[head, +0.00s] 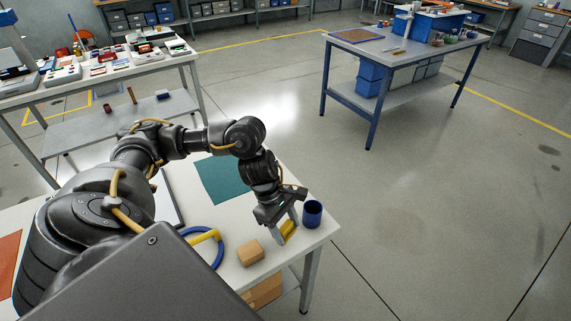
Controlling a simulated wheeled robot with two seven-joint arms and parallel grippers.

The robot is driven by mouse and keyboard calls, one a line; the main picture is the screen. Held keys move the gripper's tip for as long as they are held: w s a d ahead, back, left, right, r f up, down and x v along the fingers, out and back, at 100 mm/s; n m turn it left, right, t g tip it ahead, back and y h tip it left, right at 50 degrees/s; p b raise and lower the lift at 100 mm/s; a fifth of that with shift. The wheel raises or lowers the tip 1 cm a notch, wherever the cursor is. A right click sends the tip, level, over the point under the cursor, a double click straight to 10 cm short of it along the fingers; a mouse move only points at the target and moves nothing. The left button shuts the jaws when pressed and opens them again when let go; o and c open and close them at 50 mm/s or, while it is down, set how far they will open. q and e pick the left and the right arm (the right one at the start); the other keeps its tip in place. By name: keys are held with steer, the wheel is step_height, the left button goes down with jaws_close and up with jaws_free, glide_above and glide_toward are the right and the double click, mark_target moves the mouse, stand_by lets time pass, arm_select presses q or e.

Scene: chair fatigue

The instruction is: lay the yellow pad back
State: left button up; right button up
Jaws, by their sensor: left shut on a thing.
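My left gripper (289,224) is near the right end of the white table (318,237), pointing down. It is shut on a small yellow pad (289,231), which shows between its fingers. I cannot tell whether the pad touches the table top. A dark blue cup (312,213) stands just right of the gripper. A teal mat (226,180) lies flat on the table, behind and left of the gripper. My right gripper is not in view.
A tan wooden block (250,252) and a blue ring with a yellow part (216,258) lie in front of the gripper and to its left. An orange sheet (8,262) lies far left. Other tables stand farther back, with open floor on the right.

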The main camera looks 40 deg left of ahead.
mark_target(285, 234)
arm_select(q)
steer(key=shift+w+a+f, duration=0.15)
steer(key=shift+a+f, duration=0.1)
steer(key=shift+f, duration=0.05)
step_height(285, 234, down, 2)
steer(key=shift+f+p, duration=0.1)
steer(key=shift+p, duration=0.7)
steer(key=shift+f, duration=0.45)
steer(key=shift+f, duration=0.1)
steer(key=o, duration=0.9)
